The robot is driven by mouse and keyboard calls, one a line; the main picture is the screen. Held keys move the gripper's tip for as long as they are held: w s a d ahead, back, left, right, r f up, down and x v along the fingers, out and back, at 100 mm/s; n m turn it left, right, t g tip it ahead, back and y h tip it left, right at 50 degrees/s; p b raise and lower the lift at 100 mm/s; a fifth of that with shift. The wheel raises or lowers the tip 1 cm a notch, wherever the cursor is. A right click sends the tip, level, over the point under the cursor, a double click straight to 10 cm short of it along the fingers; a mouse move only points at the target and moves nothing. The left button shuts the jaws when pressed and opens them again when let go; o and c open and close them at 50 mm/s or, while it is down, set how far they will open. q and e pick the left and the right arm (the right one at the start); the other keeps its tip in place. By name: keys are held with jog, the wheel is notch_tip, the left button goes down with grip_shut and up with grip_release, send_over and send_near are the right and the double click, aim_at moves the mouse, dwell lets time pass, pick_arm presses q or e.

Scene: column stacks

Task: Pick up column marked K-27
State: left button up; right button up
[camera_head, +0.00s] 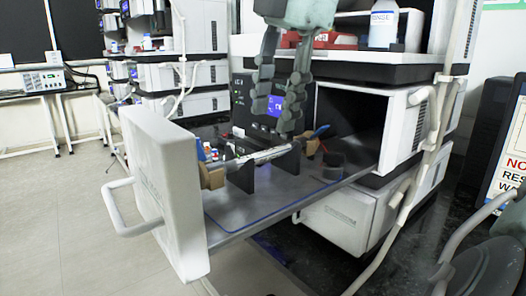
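A slim silvery column (266,156) lies level across black upright holders in the pulled-out drawer. Tan fittings and blue parts sit around its two ends. I cannot read any K-27 marking at this size. My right gripper (273,116) comes down from the top, its two dark fingers spread and pointing down above the column. It looks empty, with a gap in view between its fingertips and the column.
The open drawer (230,215) has a thick white front (160,190) with a handle at the left. The white instrument housing (385,125) stands behind and right. A bottle (383,25) and red boxes (335,40) sit on top. A pale tube runs down the right side.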

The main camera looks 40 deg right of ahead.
aim_at(266, 154)
jog(key=x, duration=0.6)
jog(key=shift+a+f+p, duration=0.1)
jog(key=shift+f+p, duration=0.1)
jog(key=shift+p, duration=0.1)
jog(key=shift+c, duration=0.4)
grip_shut()
jog(key=shift+r, duration=0.1)
